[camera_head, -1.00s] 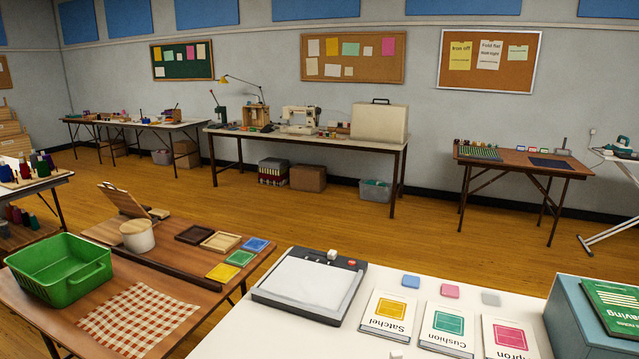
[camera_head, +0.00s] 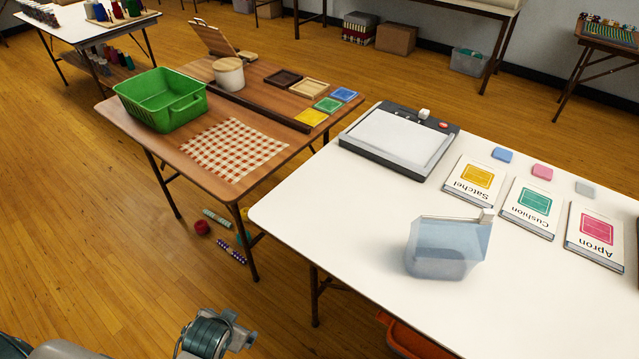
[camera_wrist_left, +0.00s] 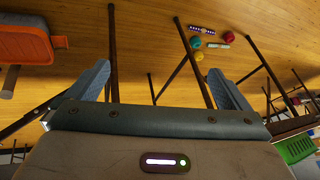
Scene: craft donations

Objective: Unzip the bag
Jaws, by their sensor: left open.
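The bag (camera_head: 440,250) is a translucent grey-blue pouch on the white table (camera_head: 330,235), near its front edge. A dark zip line runs along its top edge, with a small pale block or tab (camera_head: 487,215) at the right end. I cannot tell how far the zip is open. Part of my left arm shows at the bottom of the head view, low and left of the white table, well away from the bag. In the left wrist view my left gripper (camera_wrist_left: 160,88) has its two blue-grey fingers wide apart with nothing between them. My right gripper is not in view.
A cutting board-like device (camera_head: 400,140) and several pattern booklets (camera_head: 530,207) lie behind the bag. The brown table (camera_head: 190,150) holds a green basket (camera_head: 163,103). An orange bin (camera_head: 410,340) is under the white table. The white tabletop left of the bag is clear.

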